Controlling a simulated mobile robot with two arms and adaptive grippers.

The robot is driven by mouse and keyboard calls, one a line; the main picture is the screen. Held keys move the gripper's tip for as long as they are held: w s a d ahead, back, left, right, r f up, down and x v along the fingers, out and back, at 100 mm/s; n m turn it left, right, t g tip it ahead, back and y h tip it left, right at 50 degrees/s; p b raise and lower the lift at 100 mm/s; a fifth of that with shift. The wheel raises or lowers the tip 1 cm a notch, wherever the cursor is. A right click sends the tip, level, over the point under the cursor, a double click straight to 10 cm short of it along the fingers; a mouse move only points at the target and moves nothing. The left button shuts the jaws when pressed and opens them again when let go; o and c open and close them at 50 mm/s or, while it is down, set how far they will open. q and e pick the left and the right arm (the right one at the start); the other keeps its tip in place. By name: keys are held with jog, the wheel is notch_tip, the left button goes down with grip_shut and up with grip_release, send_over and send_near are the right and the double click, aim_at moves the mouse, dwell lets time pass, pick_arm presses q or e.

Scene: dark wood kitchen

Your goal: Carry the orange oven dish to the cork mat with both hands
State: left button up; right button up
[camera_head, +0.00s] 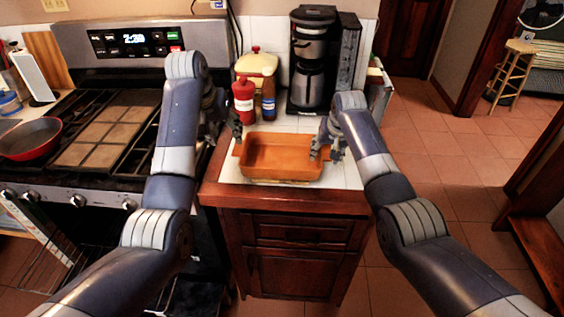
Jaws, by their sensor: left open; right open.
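The orange oven dish (282,158) sits upright and looks empty on the white tiled counter (232,172), above the wooden cabinet. I cannot tell whether either gripper touches the dish. A flat tan surface (104,134) divided by dark bars lies on the stove top at left; I cannot tell whether this is the cork mat.
A black coffee maker (312,60), a red bottle (243,100), a dark bottle (268,102) and a yellow canister (257,65) stand behind the dish. A red pan (30,139) is on the stove's left side. The tiled floor at right is open, with a stool (511,75) far back.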

jog(key=v, duration=1.1)
jog(key=shift+s+r, duration=0.15)
jog(key=shift+r, duration=0.15)
jog(key=shift+d, duration=0.15)
